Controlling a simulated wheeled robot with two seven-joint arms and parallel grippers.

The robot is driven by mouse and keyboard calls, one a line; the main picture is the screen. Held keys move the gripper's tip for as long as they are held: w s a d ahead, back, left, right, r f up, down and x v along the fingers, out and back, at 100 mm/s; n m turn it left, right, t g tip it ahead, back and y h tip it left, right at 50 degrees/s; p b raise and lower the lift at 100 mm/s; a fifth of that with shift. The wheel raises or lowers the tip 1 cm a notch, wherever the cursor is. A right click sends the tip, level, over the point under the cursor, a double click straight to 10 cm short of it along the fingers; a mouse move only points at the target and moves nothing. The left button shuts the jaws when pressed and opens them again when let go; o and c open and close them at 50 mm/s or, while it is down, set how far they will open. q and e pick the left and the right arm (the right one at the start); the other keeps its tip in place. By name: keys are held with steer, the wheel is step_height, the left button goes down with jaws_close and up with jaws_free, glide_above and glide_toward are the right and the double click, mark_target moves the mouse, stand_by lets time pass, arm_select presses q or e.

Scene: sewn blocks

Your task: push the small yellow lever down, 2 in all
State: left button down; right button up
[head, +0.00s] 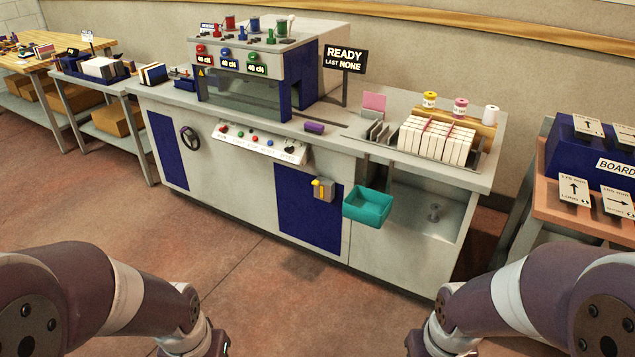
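My two arms come in at the bottom left and bottom right corners. Both grippers lie outside the picture, and the visible arm parts are well apart from the lever.
A teal bin (368,206) hangs just right of the lever. A sloped button panel (259,141) and a black handwheel (190,138) are on the cabinet front. A sign (345,59) reads READY, LAST NONE. The floor (310,300) before the cabinet is clear.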

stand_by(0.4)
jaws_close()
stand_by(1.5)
